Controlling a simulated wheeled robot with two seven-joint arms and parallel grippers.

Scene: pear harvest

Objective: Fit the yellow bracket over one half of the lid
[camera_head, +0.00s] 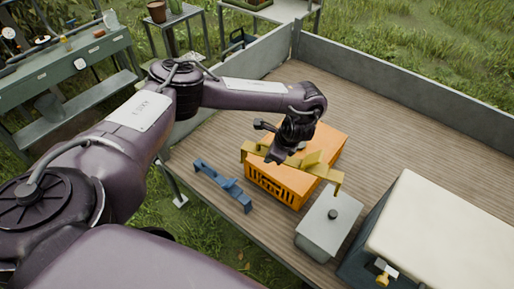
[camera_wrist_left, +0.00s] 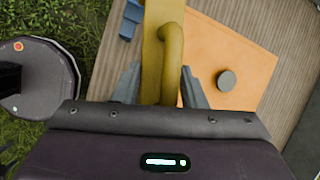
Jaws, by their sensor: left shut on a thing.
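The yellow bracket (camera_head: 316,166) spans the near part of the lid on the orange crate (camera_head: 283,184), its two ends hanging at opposite sides. I cannot tell whether it rests on the lid or hovers just above. My left gripper (camera_head: 277,144) is shut on the bracket's curved handle; the handle shows between the fingers in the left wrist view (camera_wrist_left: 171,55). That view also shows the flat orange lid (camera_wrist_left: 222,55) with a grey round knob (camera_wrist_left: 226,80) right of the bracket. The gripper hides part of the bracket and lid. My right gripper is not in view.
A blue bracket (camera_head: 222,185) lies on the wooden bed (camera_head: 400,140) left of the crate. A grey box with a dark knob (camera_head: 330,225) and a large pale-topped box (camera_head: 440,235) stand at the near right. Low grey walls (camera_head: 390,88) edge the bed; its far right is clear.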

